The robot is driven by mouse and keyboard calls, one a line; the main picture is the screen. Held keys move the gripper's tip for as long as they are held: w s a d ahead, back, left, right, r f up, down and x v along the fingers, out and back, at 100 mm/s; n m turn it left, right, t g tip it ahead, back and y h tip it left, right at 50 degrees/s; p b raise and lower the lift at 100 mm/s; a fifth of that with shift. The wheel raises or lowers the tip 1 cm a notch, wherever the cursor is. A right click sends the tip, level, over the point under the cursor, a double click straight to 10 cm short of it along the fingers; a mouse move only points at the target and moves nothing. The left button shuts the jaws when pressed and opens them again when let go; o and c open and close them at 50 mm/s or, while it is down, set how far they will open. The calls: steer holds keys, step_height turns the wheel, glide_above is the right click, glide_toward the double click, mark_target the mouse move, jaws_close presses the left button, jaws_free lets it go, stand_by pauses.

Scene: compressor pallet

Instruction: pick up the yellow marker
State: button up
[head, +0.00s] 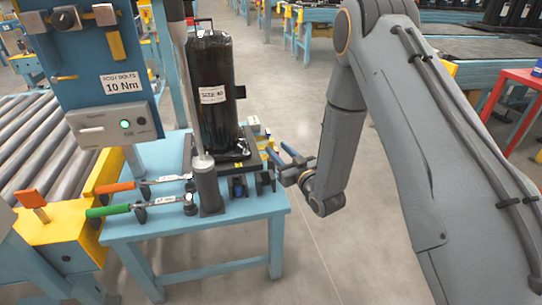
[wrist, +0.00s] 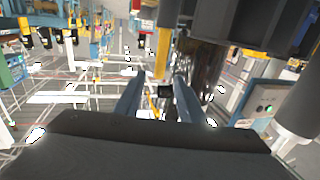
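My gripper (head: 277,151) is at the right edge of the blue workbench (head: 190,222), beside the black compressor's base. Its two blue fingers are apart, and they also stand apart in the wrist view (wrist: 160,88). I see nothing clasped between them. A thin yellow strip (wrist: 154,106) shows between the fingers in the wrist view, beyond them. A small yellow piece (head: 268,132) shows behind the gripper at the bench's right edge in the head view. I cannot tell whether either is the yellow marker; both are too small to make out.
The tall black compressor (head: 213,90) stands upright on the bench, close left of my gripper. A grey cylinder (head: 207,187), an orange-handled tool (head: 116,187) and a green-handled tool (head: 108,210) are at the front. A roller conveyor (head: 40,140) is left. The floor right of the bench is clear.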

mark_target(273, 144)
steer(key=x, duration=0.5)
steer(key=shift+w+a+f+b, duration=0.15)
steer(key=shift+w+b, duration=0.15)
jaws_close()
